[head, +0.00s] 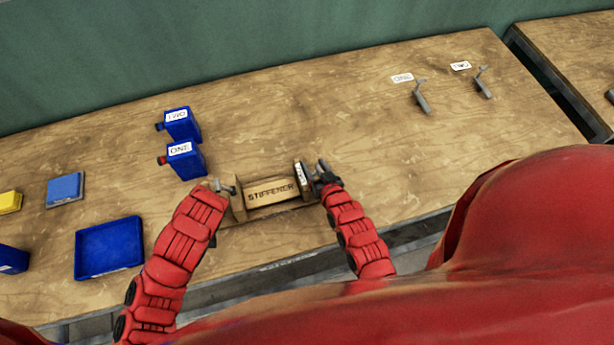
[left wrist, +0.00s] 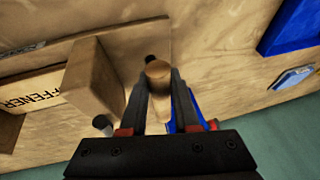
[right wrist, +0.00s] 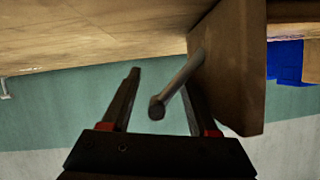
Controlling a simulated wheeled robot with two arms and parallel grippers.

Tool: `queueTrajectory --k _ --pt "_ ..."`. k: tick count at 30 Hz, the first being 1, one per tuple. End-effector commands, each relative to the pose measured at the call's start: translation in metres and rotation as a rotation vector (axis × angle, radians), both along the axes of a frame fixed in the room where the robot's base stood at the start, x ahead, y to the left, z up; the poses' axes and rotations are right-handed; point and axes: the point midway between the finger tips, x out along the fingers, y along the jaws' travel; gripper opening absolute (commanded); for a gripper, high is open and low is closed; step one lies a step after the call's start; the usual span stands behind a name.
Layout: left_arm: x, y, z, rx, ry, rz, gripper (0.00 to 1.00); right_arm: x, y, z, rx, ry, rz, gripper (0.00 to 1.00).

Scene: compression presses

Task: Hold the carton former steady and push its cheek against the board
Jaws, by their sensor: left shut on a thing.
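The wooden carton former (head: 285,213) stands near the table's front edge. The curved board marked STIFFENER (head: 270,193) lies between its left cheek (head: 237,206) and its right cheek (head: 303,180); the board also shows in the left wrist view (left wrist: 32,90). My left gripper (head: 226,186) is at the left end, shut on a round-ended wooden post (left wrist: 157,70) beside the cheek block. My right gripper (head: 322,172) is at the right end. In the right wrist view its fingers are apart, with a grey rod (right wrist: 178,85) between them, beside the wooden cheek (right wrist: 232,62).
A blue tray (head: 108,248) lies at the left. Two grey tools (head: 421,97) (head: 483,83) with labels lie back right. The table between is clear.

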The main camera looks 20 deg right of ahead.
Motion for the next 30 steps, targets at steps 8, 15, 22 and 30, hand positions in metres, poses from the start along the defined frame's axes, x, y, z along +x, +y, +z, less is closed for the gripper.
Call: queueTrajectory --k 8,15,22,30 --pt "0.0 0.0 0.0 0.0 0.0 0.0 0.0 0.0 0.0 0.003 0.0 -0.006 0.0 0.6" --pt "0.0 0.0 0.0 0.0 0.001 0.0 0.0 -0.027 -0.003 0.014 -0.001 -0.007 -0.001 0.6" --pt "0.0 0.0 0.0 -0.001 0.001 0.0 0.0 -0.073 -0.007 0.032 0.0 -0.005 -0.002 0.6" --pt "0.0 0.0 0.0 -0.001 0.001 0.0 0.0 -0.105 -0.009 0.045 0.0 -0.005 -0.002 0.6"
